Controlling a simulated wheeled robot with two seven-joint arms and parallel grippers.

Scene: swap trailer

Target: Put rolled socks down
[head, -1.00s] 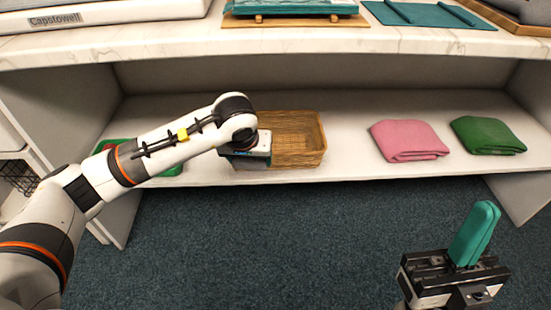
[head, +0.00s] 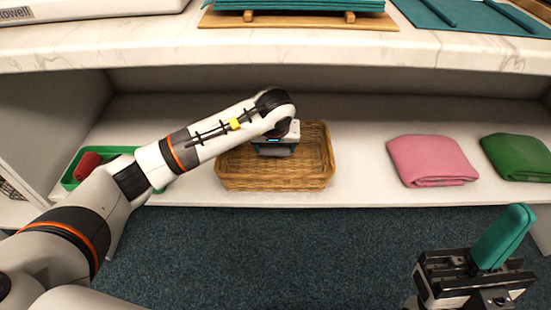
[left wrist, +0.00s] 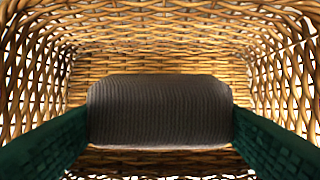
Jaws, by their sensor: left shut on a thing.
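The rolled socks are a dark grey ribbed roll (left wrist: 160,110) in the left wrist view. They sit between the two green fingers of my left gripper (left wrist: 160,125), which is shut on them. The head view shows the left gripper (head: 275,148) over the inside of a wicker basket (head: 275,183), with a bit of the grey roll below it. Woven walls surround the roll in the left wrist view. I cannot tell whether the roll touches the basket floor. My right gripper (head: 503,237) is at the lower right, its teal fingers together and empty, away from the shelf.
The basket stands on a white shelf (head: 360,185) under a marble counter (head: 300,48). A green tray (head: 72,180) with a red roll (head: 88,166) is at left, partly behind my arm. Folded pink cloth (head: 432,160) and green cloth (head: 517,157) lie to the right.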

